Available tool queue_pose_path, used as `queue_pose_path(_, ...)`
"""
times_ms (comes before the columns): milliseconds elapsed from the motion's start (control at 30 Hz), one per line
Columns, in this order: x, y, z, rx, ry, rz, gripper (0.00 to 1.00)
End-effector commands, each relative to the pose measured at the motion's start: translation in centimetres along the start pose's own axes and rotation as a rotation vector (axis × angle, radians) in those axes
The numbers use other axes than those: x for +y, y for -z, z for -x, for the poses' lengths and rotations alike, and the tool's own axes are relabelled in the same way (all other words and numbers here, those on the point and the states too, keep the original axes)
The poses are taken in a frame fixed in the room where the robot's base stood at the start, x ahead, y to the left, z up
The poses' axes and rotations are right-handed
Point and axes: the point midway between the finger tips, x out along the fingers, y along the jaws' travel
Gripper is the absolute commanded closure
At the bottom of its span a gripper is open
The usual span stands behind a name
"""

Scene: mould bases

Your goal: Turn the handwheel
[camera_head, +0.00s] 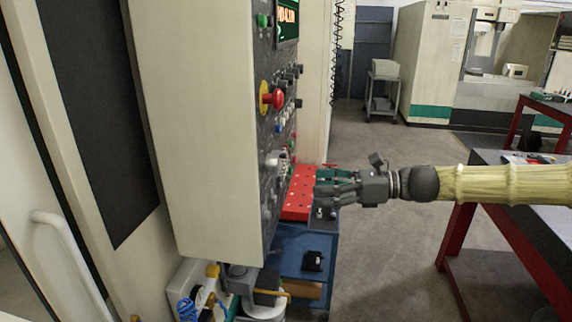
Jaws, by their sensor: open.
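The control panel (275,120) of a machine is seen almost edge-on, left of centre. It carries several knobs and buttons, including a red mushroom button (273,98) on a yellow ring. A pale round control (276,158) sticks out lower on the panel; it may be the handwheel, but the steep angle does not let me tell. My gripper (320,188) is dark grey, with its fingers pointing left towards the panel's lower part. It is open, holds nothing visible and is apart from the panel.
A red perforated board (300,192) and a blue cart (290,249) stand behind and below my gripper. A red-legged table (500,225) is at the right. A machine (425,60) and a small trolley (383,92) stand at the back. The grey floor between is clear.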

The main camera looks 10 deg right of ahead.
Motion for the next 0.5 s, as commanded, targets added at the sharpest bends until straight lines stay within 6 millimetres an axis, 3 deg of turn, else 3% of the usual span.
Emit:
queue_pose_path(33, 0.0, -1.6, 0.8, -0.037, -0.004, -0.011, 0.26)
queue_pose_path(200, 0.2, -4.4, 2.3, -0.106, -0.024, -0.040, 0.26)
queue_pose_path(500, 0.3, -5.0, 1.6, -0.119, -0.030, -0.048, 0.26)
